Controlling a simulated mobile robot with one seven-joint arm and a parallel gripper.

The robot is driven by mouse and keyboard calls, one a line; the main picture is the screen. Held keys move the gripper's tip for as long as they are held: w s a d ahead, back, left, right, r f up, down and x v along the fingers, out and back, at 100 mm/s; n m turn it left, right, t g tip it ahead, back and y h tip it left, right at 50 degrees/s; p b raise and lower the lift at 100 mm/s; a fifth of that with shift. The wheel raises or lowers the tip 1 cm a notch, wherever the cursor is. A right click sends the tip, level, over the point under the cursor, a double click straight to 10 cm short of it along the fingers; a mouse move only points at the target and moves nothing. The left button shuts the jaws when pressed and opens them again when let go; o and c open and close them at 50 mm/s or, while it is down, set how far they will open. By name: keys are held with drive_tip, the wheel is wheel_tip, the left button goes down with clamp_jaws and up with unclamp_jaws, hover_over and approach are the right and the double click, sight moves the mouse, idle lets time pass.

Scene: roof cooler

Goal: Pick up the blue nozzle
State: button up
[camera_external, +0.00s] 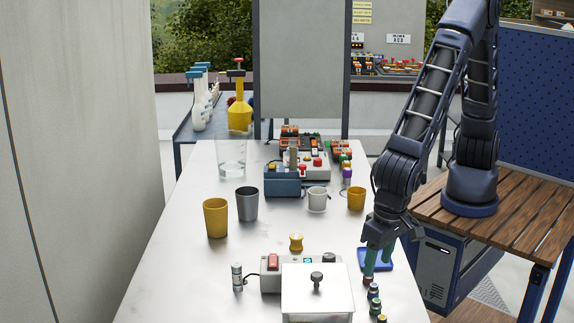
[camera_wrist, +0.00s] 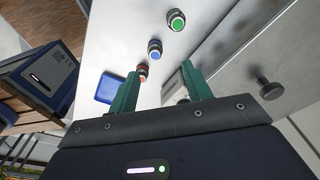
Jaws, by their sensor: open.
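In the external view my gripper (camera_external: 377,268) points down near the red nozzle (camera_wrist: 142,71), which is the closest one to the left finger. The blue nozzle is beyond the fingertips in the wrist view. The green nozzle (camera_wrist: 176,20) stands farther along.
A blue tray (camera_external: 400,259) lies beside my gripper. A lidded white box (camera_external: 318,300) with a dark knob stands left of the nozzle row. A yellow nozzle (camera_external: 381,318) is at the bottom edge. Cups, including a yellow one (camera_external: 215,218), stand farther back.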

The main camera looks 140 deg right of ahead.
sight(374, 284)
drive_tip(key=f, duration=0.3)
drive_tip(key=shift+d+f, duration=0.1)
drive_tip(key=shift+d, duration=0.1)
drive_tip(key=shift+s+d+f, duration=0.1)
drive_tip(key=shift+s+f, duration=0.05)
drive_tip(key=shift+f, duration=0.7)
drive_tip(key=shift+s+d+f, duration=0.1)
drive_tip(key=shift+s+f, duration=0.05)
drive_tip(key=shift+f, duration=0.75)
drive_tip(key=shift+s+d+f, duration=0.1)
drive_tip(key=shift+s+f, duration=0.05)
drive_tip(key=shift+f, duration=0.7)
drive_tip(key=c, duration=1.1)
